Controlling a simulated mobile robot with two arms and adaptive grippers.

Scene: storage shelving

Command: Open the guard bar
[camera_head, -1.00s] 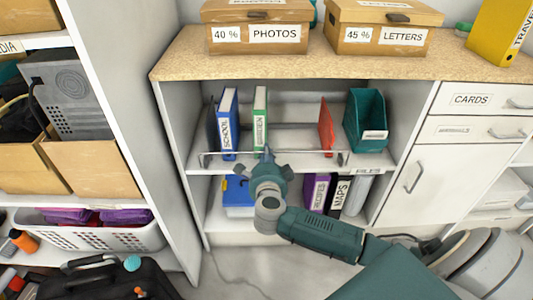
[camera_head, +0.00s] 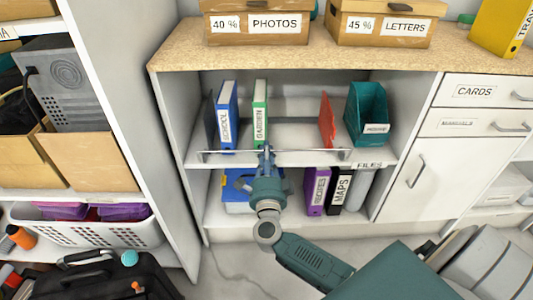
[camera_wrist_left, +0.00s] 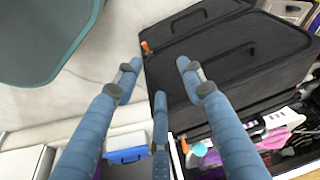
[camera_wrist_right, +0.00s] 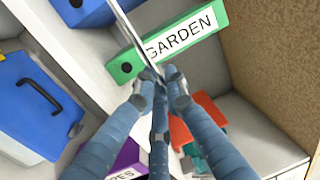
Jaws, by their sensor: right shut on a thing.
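The guard bar (camera_head: 310,151) is a thin metal rail across the front edge of the upper open shelf, in front of the binders. My right gripper (camera_head: 267,150) is at the middle of the bar, its fingers pointing at the shelf. In the right wrist view its fingertips (camera_wrist_right: 160,84) are shut on the bar (camera_wrist_right: 132,38), just in front of the green GARDEN binder (camera_wrist_right: 172,42). My left gripper (camera_wrist_left: 159,67) is open and empty in the left wrist view, above the floor near a black case. It is not seen in the head view.
Behind the bar stand a blue SCHOOL binder (camera_head: 227,115), a red bookend (camera_head: 327,120) and a teal file holder (camera_head: 366,114). A purple binder (camera_head: 319,191) stands on the shelf below. A black case (camera_head: 112,277) lies at lower left. Some floor is clear before the cabinet.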

